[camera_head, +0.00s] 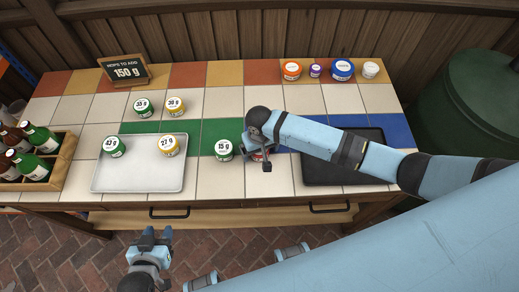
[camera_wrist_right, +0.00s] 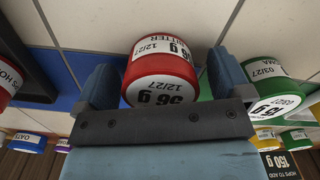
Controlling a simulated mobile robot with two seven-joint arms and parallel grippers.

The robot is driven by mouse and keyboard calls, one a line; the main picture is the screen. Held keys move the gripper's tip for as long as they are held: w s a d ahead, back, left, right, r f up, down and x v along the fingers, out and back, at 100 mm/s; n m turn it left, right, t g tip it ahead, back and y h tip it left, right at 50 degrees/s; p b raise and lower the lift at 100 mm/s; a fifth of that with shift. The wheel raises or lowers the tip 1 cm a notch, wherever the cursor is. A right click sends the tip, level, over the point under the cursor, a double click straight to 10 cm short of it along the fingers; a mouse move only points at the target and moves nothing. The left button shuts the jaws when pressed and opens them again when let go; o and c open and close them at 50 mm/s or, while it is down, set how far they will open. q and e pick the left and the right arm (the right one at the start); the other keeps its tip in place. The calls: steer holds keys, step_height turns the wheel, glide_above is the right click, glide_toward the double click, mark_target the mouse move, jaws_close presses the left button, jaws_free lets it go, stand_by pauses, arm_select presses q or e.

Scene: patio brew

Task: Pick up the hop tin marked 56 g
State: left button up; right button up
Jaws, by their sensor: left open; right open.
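The red hop tin marked 56 g (camera_wrist_right: 160,82) sits between the two fingers of my right gripper (camera_wrist_right: 163,78) in the right wrist view. The fingers are open, one on each side, and I cannot tell whether they touch it. In the head view my right gripper (camera_head: 262,157) is over the table, hiding most of this tin (camera_head: 256,157). My left gripper (camera_head: 153,240) is open and empty, in front of the table's front edge.
A green 15 g tin (camera_head: 223,150) stands just left of my right gripper. A pale tray (camera_head: 140,182) holds the 43 g and 27 g tins. A black tray (camera_head: 330,172) lies under my right arm. A sign (camera_head: 124,70) reads 150 g. A bottle crate (camera_head: 62,165) stands left.

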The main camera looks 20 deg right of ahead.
steer(key=shift+f, duration=0.1)
steer(key=shift+c, duration=0.2)
steer(key=c, duration=1)
